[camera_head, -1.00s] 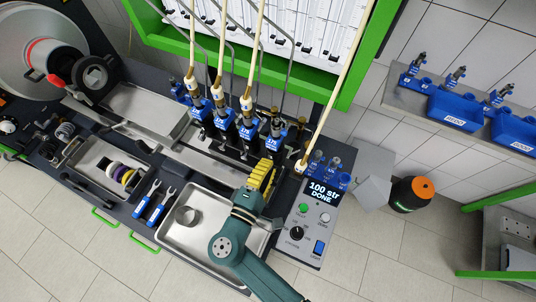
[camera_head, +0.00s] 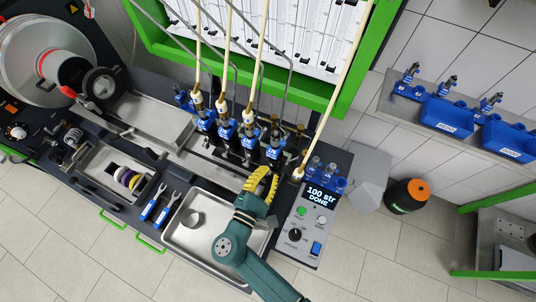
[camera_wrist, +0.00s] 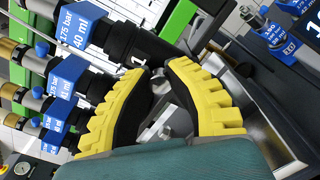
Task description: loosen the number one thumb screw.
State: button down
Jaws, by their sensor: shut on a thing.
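Several blue-labelled injector units stand in a row at the bench. The nearest unit (camera_head: 273,149) has a black holder marked 1 (camera_wrist: 138,59) in the wrist view. My gripper (camera_head: 268,174) is at the front of this holder, at the right end of the row. In the wrist view, the two yellow-ribbed fingertips of my gripper (camera_wrist: 160,72) come together just beside the number 1 mark. They are shut on the number one thumb screw, which is mostly hidden between the black finger pads.
A control box (camera_head: 308,225) reading "100 str DONE" stands close on the right. Pale hoses (camera_head: 226,60) rise from the units. Two blue-handled wrenches (camera_head: 160,208) lie left of the tray.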

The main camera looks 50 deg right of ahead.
jog(key=shift+f, duration=0.1)
jog(key=c, duration=1)
grip_release()
jog(key=shift+o, duration=0.2)
jog(key=v, duration=1.2)
